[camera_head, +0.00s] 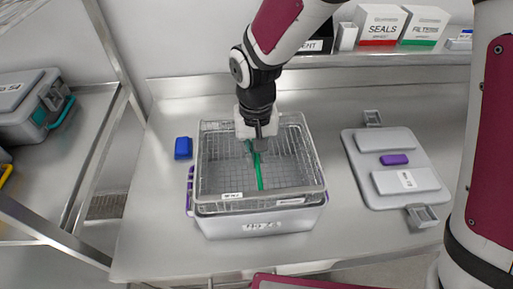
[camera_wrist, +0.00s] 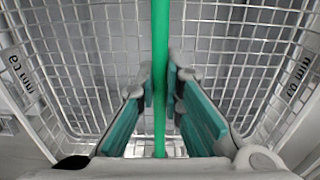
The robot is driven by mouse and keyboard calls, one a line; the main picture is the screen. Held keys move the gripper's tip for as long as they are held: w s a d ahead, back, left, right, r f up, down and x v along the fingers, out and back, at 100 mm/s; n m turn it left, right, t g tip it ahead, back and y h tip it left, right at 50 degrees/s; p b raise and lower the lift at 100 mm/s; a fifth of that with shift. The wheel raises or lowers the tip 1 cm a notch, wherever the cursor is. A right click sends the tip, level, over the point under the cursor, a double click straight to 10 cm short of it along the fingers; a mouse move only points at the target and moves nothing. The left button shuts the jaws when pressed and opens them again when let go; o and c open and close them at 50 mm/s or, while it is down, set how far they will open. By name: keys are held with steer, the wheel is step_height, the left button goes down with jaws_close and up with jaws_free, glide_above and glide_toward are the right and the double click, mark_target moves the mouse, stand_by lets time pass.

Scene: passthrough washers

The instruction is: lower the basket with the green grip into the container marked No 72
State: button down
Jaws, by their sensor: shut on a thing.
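The wire basket (camera_head: 215,165) is at the middle of the bench, level, its green grip (camera_head: 260,172) running across it. My gripper (camera_head: 257,147) is shut on the green grip from above. In the wrist view the grip (camera_wrist: 160,40) stands between the teal pads of my gripper (camera_wrist: 160,90). The basket is over the grey container (camera_head: 262,226), whose front mark is small and hard to read. The basket's rim shows above the container's front wall. How deep the basket sits, and whether it touches the container, I cannot tell.
A grey lid (camera_head: 430,190) with a purple handle lies on the bench to the right. A small blue block (camera_head: 183,148) is left of the basket. Boxes marked SEALS (camera_head: 380,24) and FILTERS (camera_head: 424,26) stand on the back shelf. A grey case (camera_head: 30,100) is on the left bench.

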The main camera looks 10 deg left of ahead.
steer(key=shift+f+b, duration=2.05)
steer(key=shift+f, duration=4.4)
stand_by(1.5)
